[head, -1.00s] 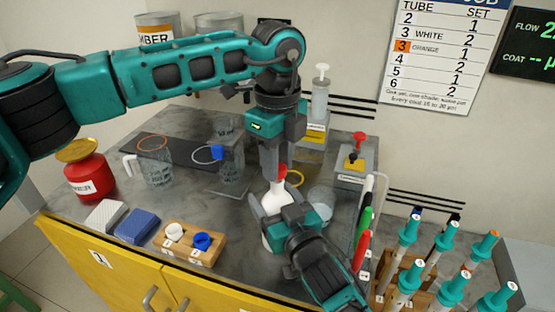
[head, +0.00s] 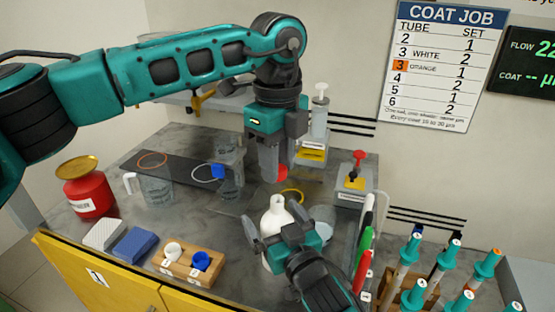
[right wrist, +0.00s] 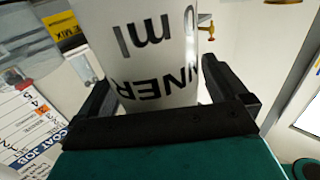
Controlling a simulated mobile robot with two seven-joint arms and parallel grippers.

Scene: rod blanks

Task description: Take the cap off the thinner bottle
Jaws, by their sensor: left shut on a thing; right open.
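The white bottle (head: 277,218) stands upright on the grey bench, its narrow neck bare at the top. The right wrist view shows its body (right wrist: 150,40) close up, with upside-down lettering that ends in "NNER". The red cap (head: 282,174) is above the bottle, apart from its neck. My left gripper (head: 271,172) is shut on the cap, pointing down, and partly hides it. My right gripper (head: 285,228) is open low around the bottle. In the right wrist view its fingers (right wrist: 163,95) stand on both sides of the bottle; contact is unclear.
A red can with a yellow lid (head: 87,188) stands at the left. A wooden block (head: 190,268) holds white and blue pieces at the front. Glass beakers (head: 157,188) stand behind. Pens and teal-topped rods (head: 411,248) crowd the right. Bare bench lies left of the bottle.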

